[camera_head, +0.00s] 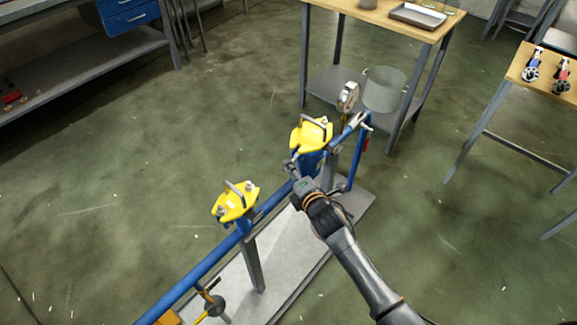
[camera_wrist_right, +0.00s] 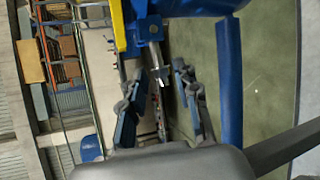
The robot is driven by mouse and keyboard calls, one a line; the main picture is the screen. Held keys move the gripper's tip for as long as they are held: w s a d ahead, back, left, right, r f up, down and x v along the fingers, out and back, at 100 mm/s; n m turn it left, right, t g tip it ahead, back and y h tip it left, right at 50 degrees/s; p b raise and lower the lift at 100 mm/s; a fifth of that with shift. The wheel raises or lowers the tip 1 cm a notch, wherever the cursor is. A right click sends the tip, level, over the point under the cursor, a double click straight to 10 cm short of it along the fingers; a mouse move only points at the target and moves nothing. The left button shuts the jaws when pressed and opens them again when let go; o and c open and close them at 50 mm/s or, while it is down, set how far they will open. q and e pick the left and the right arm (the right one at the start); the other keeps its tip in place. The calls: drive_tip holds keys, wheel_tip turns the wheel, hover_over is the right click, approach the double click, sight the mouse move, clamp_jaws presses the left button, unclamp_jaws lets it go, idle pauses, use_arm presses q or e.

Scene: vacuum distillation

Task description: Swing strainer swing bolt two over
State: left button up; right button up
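Two strainers with yellow lids and bar handles sit on a blue pipe: the far lid (camera_head: 311,134) and the near lid (camera_head: 236,203). My right gripper (camera_head: 292,170) is beside the far strainer, just below its yellow lid. In the right wrist view the gripper's two fingers (camera_wrist_right: 160,105) are apart. A metal swing bolt (camera_wrist_right: 158,65) hangs under a blue lug (camera_wrist_right: 150,28), in line with the gap between the fingers. I cannot tell whether either finger touches it. The yellow lid edge (camera_wrist_right: 118,25) is close by. My left gripper is not in view.
The blue pipe (camera_head: 195,274) runs diagonally over a grey base plate (camera_head: 268,262). A wooden table (camera_head: 385,14) stands behind.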

drive_tip(key=shift+x, duration=1.8)
drive_tip(key=shift+c, duration=0.4)
clamp_jaws()
drive_tip(key=shift+r+p, duration=0.25)
drive_tip(key=shift+p, duration=0.15)
drive_tip(key=r+m+g+y+p, duration=0.1)
drive_tip(key=m+p, duration=0.1)
drive_tip(key=p, duration=0.3)
drive_tip(key=shift+d+r+g+p, duration=0.1)
drive_tip(key=shift+r+g+p, duration=0.15)
drive_tip(key=shift+g+p, duration=0.15)
drive_tip(key=shift+w+r+m+g+p, duration=0.15)
drive_tip(key=shift+m+g+p, duration=0.3)
drive_tip(key=shift+p, duration=0.2)
drive_tip(key=shift+d+r+m+g+y, duration=0.1)
drive_tip(key=shift+r+m+g+y, duration=0.05)
drive_tip(key=shift+m+g+y, duration=0.45)
